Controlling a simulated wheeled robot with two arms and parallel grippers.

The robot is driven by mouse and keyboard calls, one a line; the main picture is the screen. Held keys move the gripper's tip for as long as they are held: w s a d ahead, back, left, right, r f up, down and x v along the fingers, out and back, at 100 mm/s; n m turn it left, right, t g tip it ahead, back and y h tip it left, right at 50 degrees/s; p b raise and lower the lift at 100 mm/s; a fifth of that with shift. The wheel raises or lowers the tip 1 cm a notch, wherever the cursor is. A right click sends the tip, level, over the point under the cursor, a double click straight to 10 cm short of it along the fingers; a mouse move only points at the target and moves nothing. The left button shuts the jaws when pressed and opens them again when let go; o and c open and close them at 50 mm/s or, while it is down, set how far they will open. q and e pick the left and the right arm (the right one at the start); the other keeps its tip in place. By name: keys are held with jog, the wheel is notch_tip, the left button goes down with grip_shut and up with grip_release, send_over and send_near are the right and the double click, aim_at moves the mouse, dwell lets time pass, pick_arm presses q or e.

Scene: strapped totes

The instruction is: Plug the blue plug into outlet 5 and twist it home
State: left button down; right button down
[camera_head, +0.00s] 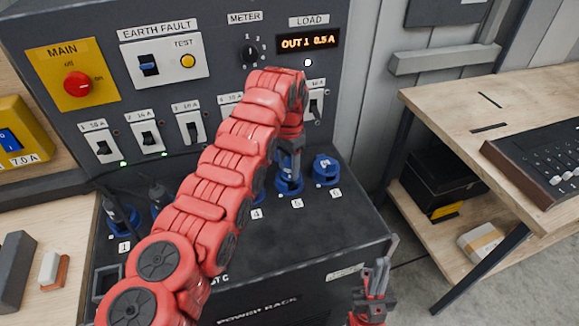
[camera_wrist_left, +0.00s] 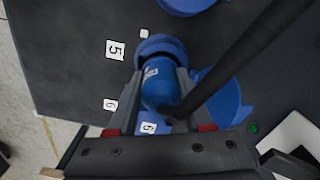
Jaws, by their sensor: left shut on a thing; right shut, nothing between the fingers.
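My left gripper (camera_head: 290,150) reaches down over outlet 5 (camera_head: 289,187), which has a blue collar and a "5" label (camera_head: 297,203) in front. In the left wrist view, my left gripper (camera_wrist_left: 158,105) is shut on the blue plug (camera_wrist_left: 160,82), with one finger on each side. A black cable (camera_wrist_left: 235,60) runs from the plug. The plug's front end is at a blue collar (camera_wrist_left: 160,45) beside the "5" label (camera_wrist_left: 115,50). How deep it sits and its twist cannot be told. My right gripper (camera_head: 375,280) is shut and empty, at the rack's front right.
Outlet 6 (camera_head: 326,170) stands close to the right of outlet 5. Outlet 1 (camera_head: 121,219) holds a dark plug at the left. The panel behind has several switches and a load display (camera_head: 308,41) reading "OUT 1 0.5A". A wooden bench (camera_head: 470,105) stands at right.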

aim_at(288, 155)
pick_arm(q)
jog(key=shift+w+a, duration=0.1)
jog(key=shift+a, duration=0.15)
jog(key=c, duration=0.6)
grip_release()
jog(key=o, duration=0.4)
jog(key=shift+c, duration=0.2)
jog(key=shift+d, duration=0.1)
jog(key=shift+r, duration=0.45)
notch_tip(288, 155, up, 5)
jog(key=shift+d+f+b, duration=0.1)
jog(key=shift+f+b, duration=0.1)
jog(key=shift+b, duration=0.2)
notch_tip(288, 155, up, 12)
jog(key=p, duration=1.1)
